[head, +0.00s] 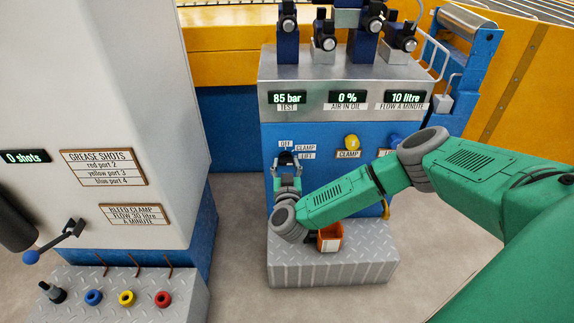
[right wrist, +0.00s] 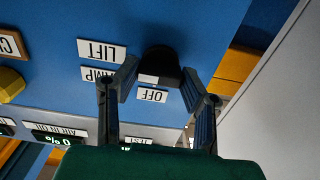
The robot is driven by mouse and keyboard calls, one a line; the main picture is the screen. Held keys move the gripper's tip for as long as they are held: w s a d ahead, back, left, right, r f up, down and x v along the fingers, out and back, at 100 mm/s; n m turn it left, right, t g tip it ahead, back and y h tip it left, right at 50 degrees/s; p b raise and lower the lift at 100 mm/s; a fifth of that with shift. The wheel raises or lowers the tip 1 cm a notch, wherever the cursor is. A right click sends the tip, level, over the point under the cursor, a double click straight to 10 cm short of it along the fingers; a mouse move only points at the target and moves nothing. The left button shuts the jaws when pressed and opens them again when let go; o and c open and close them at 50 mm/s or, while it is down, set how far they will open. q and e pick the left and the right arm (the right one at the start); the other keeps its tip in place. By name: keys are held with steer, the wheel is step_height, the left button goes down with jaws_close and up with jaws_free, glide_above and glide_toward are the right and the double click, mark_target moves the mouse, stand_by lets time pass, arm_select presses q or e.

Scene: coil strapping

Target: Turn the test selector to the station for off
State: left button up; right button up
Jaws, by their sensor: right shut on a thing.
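The test selector is a black knob (right wrist: 163,62) on the blue panel, with a white mark on its lower edge in the right wrist view. That view is turned over. The mark faces the OFF label (right wrist: 153,95), slightly toward the CLAMP label's side. The LIFT label (right wrist: 102,51) is farther round. My right gripper (right wrist: 160,84) is shut on the selector, with one finger on each side. In the head view my right gripper (head: 287,158) covers most of the selector, just below the OFF label (head: 286,144). My left gripper is in neither view.
A yellow knob (head: 352,142) above a CLAMP label sits to the right of the selector. The TEST display (head: 287,97) reads 85 bar. A grey step (head: 330,275) with an orange box (head: 330,237) stands below. A white cabinet (head: 105,80) stands at left.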

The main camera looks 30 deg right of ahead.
steer(key=shift+r+p, duration=0.1)
steer(key=shift+p, duration=0.4)
steer(key=n+p, duration=0.3)
steer(key=p, duration=0.1)
steer(key=shift+w+r+p, duration=0.1)
steer(key=shift+p, duration=0.3)
steer(key=shift+n+p, duration=0.75)
steer(key=shift+n, duration=0.35)
steer(key=n, duration=0.2)
steer(key=shift+a+f+n, duration=0.1)
steer(key=shift+f+n, duration=0.15)
steer(key=shift+n, duration=0.15)
steer(key=n, duration=0.2)
steer(key=shift+n, duration=0.3)
steer(key=n, duration=0.3)
steer(key=shift+f+n, duration=0.15)
steer(key=shift+n, duration=0.15)
steer(key=shift+n+b, duration=0.55)
steer(key=shift+n, duration=1.15)
steer(key=shift+s+f+n, duration=0.1)
steer(key=shift+s+n, duration=0.1)
steer(key=shift+n, duration=0.1)
